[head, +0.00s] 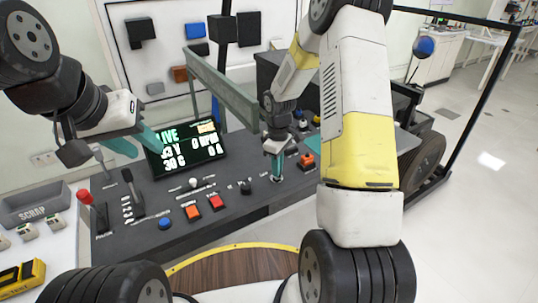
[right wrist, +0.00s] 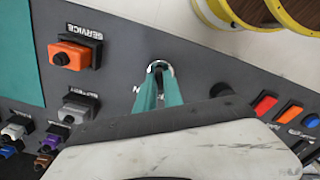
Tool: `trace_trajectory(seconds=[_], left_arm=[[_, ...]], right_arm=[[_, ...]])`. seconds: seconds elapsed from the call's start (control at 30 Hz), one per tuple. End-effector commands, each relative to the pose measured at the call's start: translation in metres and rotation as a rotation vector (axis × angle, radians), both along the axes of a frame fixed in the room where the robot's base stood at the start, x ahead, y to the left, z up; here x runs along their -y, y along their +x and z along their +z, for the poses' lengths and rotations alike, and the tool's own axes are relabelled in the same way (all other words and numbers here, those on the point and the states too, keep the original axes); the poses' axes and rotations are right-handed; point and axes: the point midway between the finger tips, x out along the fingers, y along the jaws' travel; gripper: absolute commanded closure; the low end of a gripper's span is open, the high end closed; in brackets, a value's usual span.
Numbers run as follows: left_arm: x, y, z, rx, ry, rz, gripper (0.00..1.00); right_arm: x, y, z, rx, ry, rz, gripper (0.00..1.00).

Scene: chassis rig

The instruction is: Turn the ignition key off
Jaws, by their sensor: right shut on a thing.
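The ignition key itself is mostly hidden between my right fingers. Its round metal switch collar (right wrist: 160,68) shows at the fingertips in the right wrist view, set in the dark console panel. My right gripper (head: 277,170) points down onto the console, right of the screen. In the right wrist view its teal fingers (right wrist: 158,88) are close together at the collar, shut on the key. The key's angle cannot be made out. My left gripper (head: 141,145) has its teal fingers spread apart, empty, in front of the screen's left side.
The console (head: 150,195) carries a lit screen (head: 188,148), levers (head: 130,188), orange and red buttons (head: 215,202) and a blue button (head: 165,223). An orange SERVICE switch (right wrist: 70,56) sits near the key. A grey SCRAP bin (head: 35,208) stands at the left.

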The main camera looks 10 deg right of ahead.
Motion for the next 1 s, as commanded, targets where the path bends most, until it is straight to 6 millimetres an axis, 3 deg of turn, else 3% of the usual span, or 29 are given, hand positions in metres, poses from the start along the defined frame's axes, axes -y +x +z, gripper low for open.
trace_trajectory(seconds=[0.27,0.3,0.4,0.77,1.0], left_arm=[[0.0,0.0,0.0,0.0,0.0,0.0,0.64],[0.0,0.0,0.0,0.0,0.0,0.0,0.64],[0.0,0.0,0.0,0.0,0.0,0.0,0.64],[0.0,0.0,0.0,0.0,0.0,0.0,0.64],[0.0,0.0,0.0,0.0,0.0,0.0,0.64]], right_arm=[[0.0,0.0,0.0,0.0,-0.001,0.003,1.0],[0.0,0.0,0.0,0.0,-0.001,0.003,0.84],[0.0,0.0,0.0,0.0,-0.001,0.003,0.66],[0.0,0.0,0.004,0.001,0.0,0.001,0.66],[0.001,0.001,0.041,0.004,-0.001,0.0,0.66]])
